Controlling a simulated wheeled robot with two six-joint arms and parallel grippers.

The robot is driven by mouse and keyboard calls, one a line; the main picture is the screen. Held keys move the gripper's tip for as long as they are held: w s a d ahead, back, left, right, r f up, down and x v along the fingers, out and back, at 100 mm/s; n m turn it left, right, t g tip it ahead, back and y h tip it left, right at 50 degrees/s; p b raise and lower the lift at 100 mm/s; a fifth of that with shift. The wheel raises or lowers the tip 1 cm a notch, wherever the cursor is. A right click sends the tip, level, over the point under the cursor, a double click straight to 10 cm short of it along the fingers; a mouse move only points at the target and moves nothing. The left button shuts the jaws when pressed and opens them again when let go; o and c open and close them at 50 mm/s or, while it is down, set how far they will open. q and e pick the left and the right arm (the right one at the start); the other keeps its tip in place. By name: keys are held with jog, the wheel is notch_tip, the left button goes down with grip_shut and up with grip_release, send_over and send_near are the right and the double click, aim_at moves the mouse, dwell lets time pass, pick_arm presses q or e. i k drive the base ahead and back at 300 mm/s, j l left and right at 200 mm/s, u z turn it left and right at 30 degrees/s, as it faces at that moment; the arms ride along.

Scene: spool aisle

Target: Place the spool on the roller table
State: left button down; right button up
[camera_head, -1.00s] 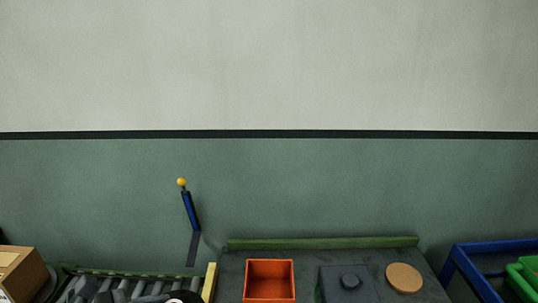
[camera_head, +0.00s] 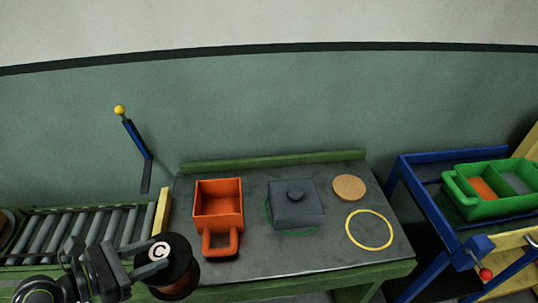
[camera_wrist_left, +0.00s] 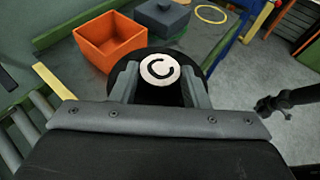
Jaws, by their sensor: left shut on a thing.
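A dark spool (camera_head: 182,265) with a white end label marked "C" is in my left gripper (camera_head: 150,262), at the lower left of the head view. In the left wrist view the spool (camera_wrist_left: 160,68) sits between the two grey fingers of the left gripper (camera_wrist_left: 160,88), its label facing the camera. The roller table (camera_head: 75,228) with grey rollers lies at the left of the head view. The spool is just right of the rollers in that picture; its height above them is unclear. My right gripper is not in the head view.
A yellow bar (camera_head: 163,213) stands at the rollers' right end. The dark bench (camera_head: 290,258) holds an orange bin (camera_head: 219,203), a grey block (camera_head: 296,205), a tan disc (camera_head: 349,187) and a yellow ring (camera_head: 369,229). A blue cart (camera_head: 425,207) with a green tray (camera_head: 497,205) stands right.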

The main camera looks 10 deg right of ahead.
aim_at(369, 229)
jog(key=l, duration=2.75)
jog(key=u, duration=0.05)
